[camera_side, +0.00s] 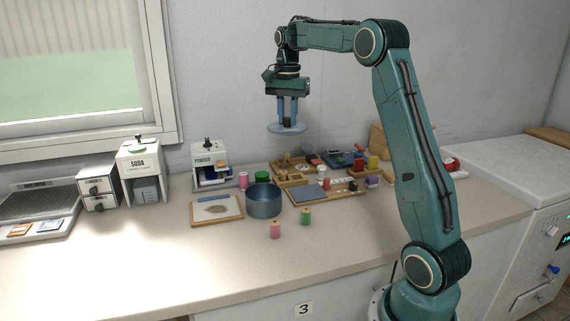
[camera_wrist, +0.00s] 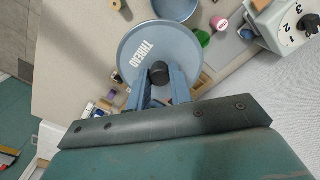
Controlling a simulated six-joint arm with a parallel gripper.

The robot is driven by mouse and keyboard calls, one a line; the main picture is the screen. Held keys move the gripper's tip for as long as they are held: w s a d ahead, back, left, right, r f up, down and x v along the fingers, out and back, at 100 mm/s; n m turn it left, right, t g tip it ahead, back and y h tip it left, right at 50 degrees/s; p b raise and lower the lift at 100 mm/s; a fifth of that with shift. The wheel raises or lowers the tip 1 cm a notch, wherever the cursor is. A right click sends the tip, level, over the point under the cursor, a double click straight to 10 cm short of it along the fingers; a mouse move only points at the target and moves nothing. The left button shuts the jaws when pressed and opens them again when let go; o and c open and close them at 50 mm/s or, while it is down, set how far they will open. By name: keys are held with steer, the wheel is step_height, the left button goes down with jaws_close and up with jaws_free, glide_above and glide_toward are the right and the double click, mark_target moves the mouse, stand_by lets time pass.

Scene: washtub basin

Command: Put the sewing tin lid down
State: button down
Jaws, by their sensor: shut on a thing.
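My gripper (camera_side: 287,120) is shut on the sewing tin lid (camera_side: 286,129), a flat round blue-grey disc held roughly level, well above the counter. In the wrist view my gripper (camera_wrist: 159,78) has its fingers on either side of the lid's dark knob, and the lid (camera_wrist: 185,47) reads THREAD. The open round blue tin (camera_side: 264,203) stands on the counter below, and the lid is apart from it. In the wrist view the tin (camera_wrist: 176,8) shows only partly, beyond the lid at the top edge.
A board with a blue pencil (camera_side: 216,209) lies left of the tin. Pink (camera_side: 275,229) and green (camera_side: 305,216) spools stand in front. Wooden trays of sewing things (camera_side: 323,196) fill the right. The front-left counter is clear.

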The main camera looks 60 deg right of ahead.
steer(key=s+d+f, duration=0.2)
steer(key=s+d, duration=0.2)
steer(key=d, duration=0.1)
step_height(320, 180, down, 16)
steer(key=shift+a+r, duration=0.1)
steer(key=shift+r, duration=0.15)
stand_by(0.4)
steer(key=shift+f, duration=0.1)
steer(key=shift+f, duration=2)
steer(key=shift+f, duration=0.1)
steer(key=c, duration=1.3)
jaws_free()
steer(key=shift+o, duration=0.2)
